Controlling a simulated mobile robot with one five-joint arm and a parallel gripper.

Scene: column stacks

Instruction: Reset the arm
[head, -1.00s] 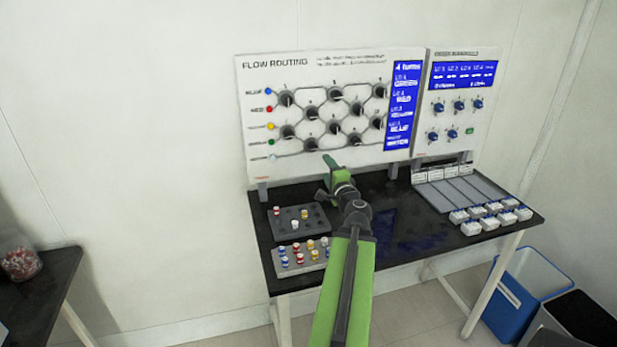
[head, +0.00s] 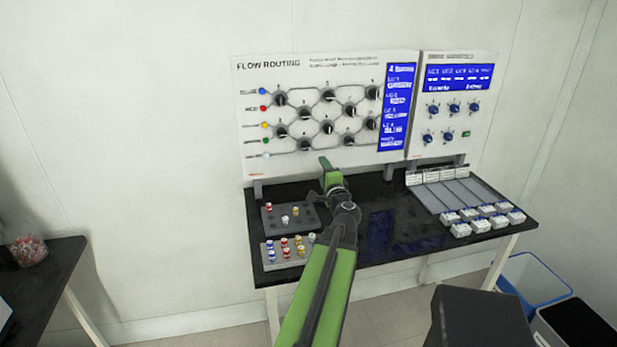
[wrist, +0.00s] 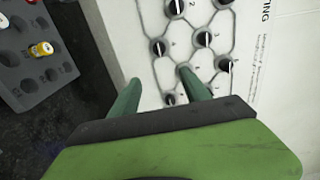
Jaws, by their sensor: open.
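My green arm reaches forward over the black table to my gripper (head: 325,170), which is in front of the lower part of the white flow routing panel (head: 262,163). In the wrist view two green fingers of my gripper (wrist: 160,78) stand apart with nothing between them. Beyond the fingers is the panel's face with several black knobs (wrist: 204,39). I cannot tell whether a finger touches the panel or a knob.
A grey rack (head: 270,222) with a few capped vials and a fuller tray (head: 268,262) are left of my arm. A slotted board (head: 430,200) and several white blocks (head: 478,224) are at right. A blue bin (head: 535,278) stands on the floor. The table's middle right is clear.

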